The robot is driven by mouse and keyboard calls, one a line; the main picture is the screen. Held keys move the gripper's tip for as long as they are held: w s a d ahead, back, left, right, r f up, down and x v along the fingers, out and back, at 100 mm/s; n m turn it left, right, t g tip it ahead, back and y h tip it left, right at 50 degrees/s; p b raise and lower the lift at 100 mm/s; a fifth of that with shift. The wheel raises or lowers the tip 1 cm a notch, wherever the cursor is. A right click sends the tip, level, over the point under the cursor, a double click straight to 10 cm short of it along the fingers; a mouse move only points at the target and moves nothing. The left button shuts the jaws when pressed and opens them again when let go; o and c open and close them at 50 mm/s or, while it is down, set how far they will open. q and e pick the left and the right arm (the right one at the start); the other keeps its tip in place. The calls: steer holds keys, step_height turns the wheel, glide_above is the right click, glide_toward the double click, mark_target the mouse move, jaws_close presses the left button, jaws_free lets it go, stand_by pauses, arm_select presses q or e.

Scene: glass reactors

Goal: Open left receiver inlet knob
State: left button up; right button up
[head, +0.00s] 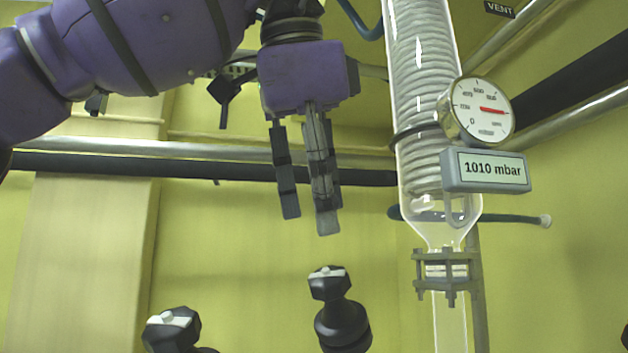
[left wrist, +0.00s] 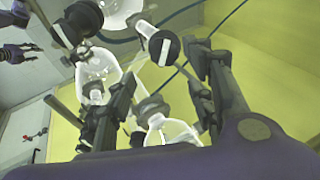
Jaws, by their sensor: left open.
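My left gripper (head: 308,222) hangs fingers down in the upper middle of the head view, open and empty. Below it stand two black knobs with white marks: one (head: 330,283) just under the fingertips, apart from them, and another (head: 172,330) lower left, cut by the bottom edge. No label shows which is the left receiver inlet knob. In the left wrist view, the open fingers (left wrist: 160,70) frame clear glass vessels (left wrist: 168,130) and a round black knob (left wrist: 164,47). A small purple shape at that view's far left may be my right gripper (left wrist: 18,52); its jaws are unclear.
A glass coil column (head: 425,100) with a pressure gauge (head: 478,112) and a "1010 mbar" display (head: 485,170) stands right of the gripper. A metal clamp flange (head: 445,270) sits below it. Horizontal pipes (head: 200,150) run behind the gripper.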

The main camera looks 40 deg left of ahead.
arm_select(q)
steer(key=shift+v, duration=1.15)
